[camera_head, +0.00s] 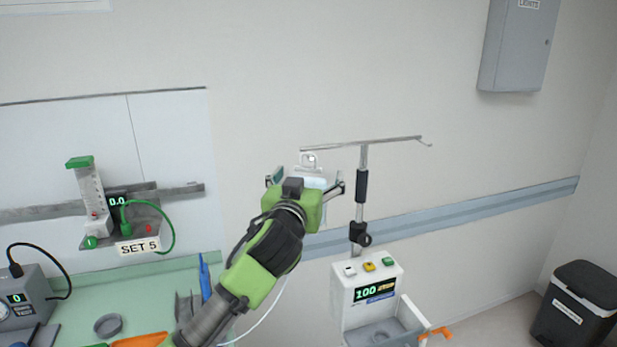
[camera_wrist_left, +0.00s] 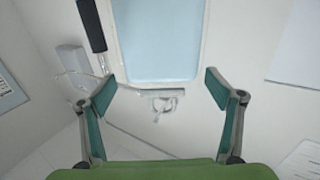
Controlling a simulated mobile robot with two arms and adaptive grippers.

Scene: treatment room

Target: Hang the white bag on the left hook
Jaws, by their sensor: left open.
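The white bag (camera_head: 309,157) hangs at the left end of the stand's crossbar; in the head view mainly its clear top tab shows, my gripper covering the rest. In the left wrist view the bag (camera_wrist_left: 162,40) shows a pale blue body and a tab with a hole. The left hook (camera_head: 302,149) is right at the tab; I cannot tell whether it passes through the hole. My left gripper (camera_head: 306,182) is open in front of the bag. Its fingers (camera_wrist_left: 168,92) are spread on either side, apart from the bag. My right gripper is out of view.
The stand's pole (camera_head: 360,205) rises from a white pump unit (camera_head: 367,290), just right of my gripper. A green-topped counter (camera_head: 130,295) with tools lies at the left. A grey wall box (camera_head: 517,45) and a black bin (camera_head: 578,305) are at the right.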

